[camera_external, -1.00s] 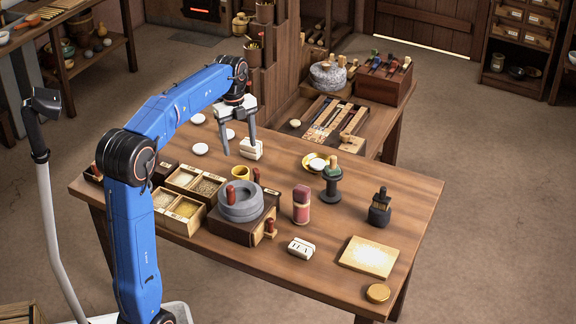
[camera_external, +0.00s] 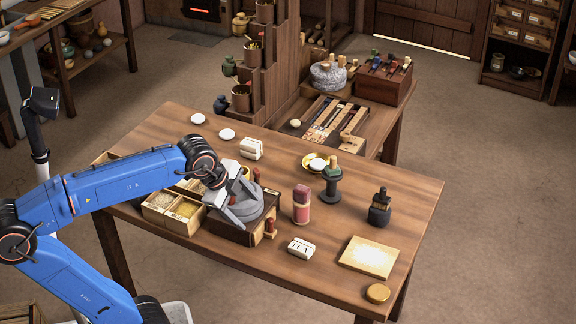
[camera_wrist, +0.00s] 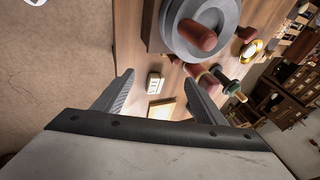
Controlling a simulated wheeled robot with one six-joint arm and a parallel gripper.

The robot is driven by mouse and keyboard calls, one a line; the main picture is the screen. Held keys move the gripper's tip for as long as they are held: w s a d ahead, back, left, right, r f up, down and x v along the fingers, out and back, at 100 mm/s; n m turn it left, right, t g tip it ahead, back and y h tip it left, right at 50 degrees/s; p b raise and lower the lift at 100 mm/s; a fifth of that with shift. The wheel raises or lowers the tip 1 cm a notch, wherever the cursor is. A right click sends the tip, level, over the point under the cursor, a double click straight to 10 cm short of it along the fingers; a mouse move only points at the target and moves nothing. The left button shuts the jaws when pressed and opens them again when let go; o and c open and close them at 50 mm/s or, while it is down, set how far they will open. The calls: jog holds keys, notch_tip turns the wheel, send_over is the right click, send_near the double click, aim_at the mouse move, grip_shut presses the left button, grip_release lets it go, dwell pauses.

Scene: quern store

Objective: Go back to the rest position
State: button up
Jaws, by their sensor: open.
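My gripper (camera_external: 236,208) is in front of the grey stone quern (camera_external: 252,206) in the external view and hides part of it; I cannot tell the height gap. In the wrist view my gripper (camera_wrist: 158,88) has its two fingers spread with nothing between them. Beyond them show a small white slotted block (camera_wrist: 154,83) and a pale board (camera_wrist: 162,109). The quern (camera_wrist: 203,38) with its red-brown handle is at the top of the wrist view. My arm reaches in low from the left.
Wooden trays of grain (camera_external: 172,212) sit under and beside my arm. A red cylinder (camera_external: 301,205), a dark green spool (camera_external: 331,184), a dark stamp-like piece (camera_external: 380,207) and a pale board (camera_external: 369,257) stand to the right. The table's (camera_external: 408,192) right side has free room.

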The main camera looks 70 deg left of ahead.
jog(key=s+d+f+n, duration=0.4)
jog(key=s+f, duration=0.2)
jog(key=f, duration=0.2)
jog(key=s+d+f+n+h, duration=0.1)
jog(key=s+d+f+n, duration=0.2)
jog(key=s+f+n, duration=0.2)
notch_tip(320, 180, down, 3)
jog(key=shift+s+d+r+g, duration=0.15)
jog(key=shift+s+d+g, duration=0.2)
jog(key=shift+s, duration=0.55)
